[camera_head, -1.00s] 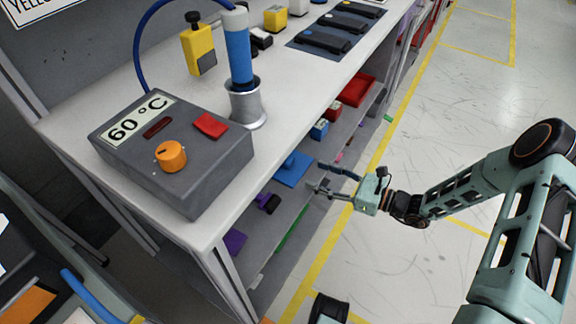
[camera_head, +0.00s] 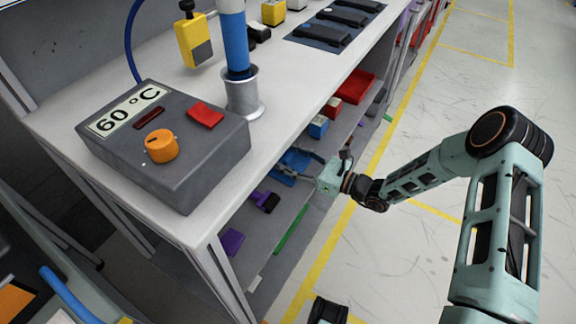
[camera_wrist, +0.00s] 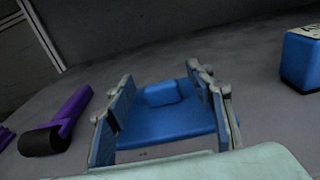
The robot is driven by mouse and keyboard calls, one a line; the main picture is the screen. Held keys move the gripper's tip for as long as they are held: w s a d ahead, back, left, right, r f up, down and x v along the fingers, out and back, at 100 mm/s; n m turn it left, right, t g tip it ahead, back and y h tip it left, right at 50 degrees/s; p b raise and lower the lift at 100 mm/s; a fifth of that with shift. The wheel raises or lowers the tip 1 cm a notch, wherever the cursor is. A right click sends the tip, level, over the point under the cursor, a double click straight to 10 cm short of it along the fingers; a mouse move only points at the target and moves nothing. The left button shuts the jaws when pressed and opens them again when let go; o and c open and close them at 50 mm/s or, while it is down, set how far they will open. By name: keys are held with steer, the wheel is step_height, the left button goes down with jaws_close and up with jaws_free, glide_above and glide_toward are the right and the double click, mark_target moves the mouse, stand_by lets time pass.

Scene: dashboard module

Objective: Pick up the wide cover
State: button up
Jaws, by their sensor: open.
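The wide cover appears to be the flat blue plate with a raised block on top, on the shelf under the bench. In the wrist view the blue plate (camera_wrist: 165,126) lies ahead of and between my open fingers, its raised block (camera_wrist: 161,93) near the middle. My gripper (camera_wrist: 165,112) is open, one finger on each side of the block. Whether the fingers touch the plate cannot be told. In the head view my gripper (camera_head: 297,165) reaches onto the shelf and partly covers the blue plate (camera_head: 290,159).
A purple tool with a black end (camera_wrist: 60,130) lies left of the plate in the wrist view. A blue box (camera_wrist: 301,60) stands to the right. The bench top (camera_head: 270,130) overhangs the shelf. A red tray (camera_head: 355,87) sits farther back. The floor on the right is clear.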

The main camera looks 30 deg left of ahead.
steer(key=shift+a, duration=0.1)
steer(key=shift+c, duration=0.3)
steer(key=c, duration=1.2)
steer(key=shift+r, duration=0.1)
